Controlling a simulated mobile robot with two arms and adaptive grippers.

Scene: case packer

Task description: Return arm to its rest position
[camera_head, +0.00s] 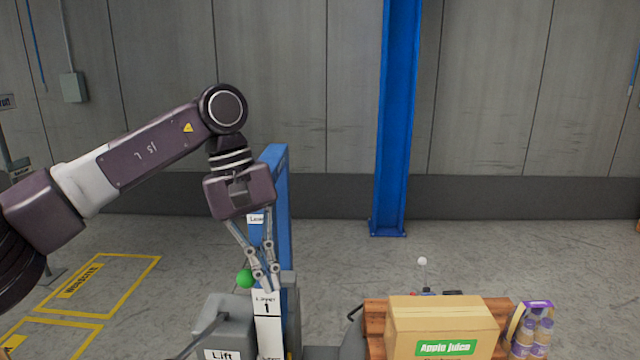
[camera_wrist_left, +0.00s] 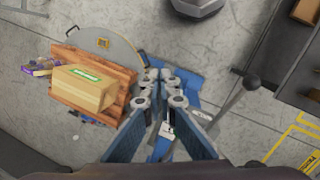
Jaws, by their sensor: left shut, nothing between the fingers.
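My left arm comes in from the left in the head view and bends down at the elbow. My left gripper (camera_head: 268,284) points down with its fingertips together and nothing between them. It is in front of the blue post, at the top of a white plate marked Layer 1 (camera_head: 268,325); I cannot tell if it touches. A green ball (camera_head: 245,278) shows just left of the fingers. In the left wrist view the closed fingers (camera_wrist_left: 160,78) hang over the blue machine part. My right gripper is in neither view.
An Apple Juice box (camera_head: 442,325) sits on a wooden pallet (camera_head: 375,325) at the right, beside a pack of bottles (camera_head: 531,332). A grey unit labelled Lift (camera_head: 225,325) stands below the gripper. A blue column (camera_head: 395,120) stands behind. Open floor lies at the left.

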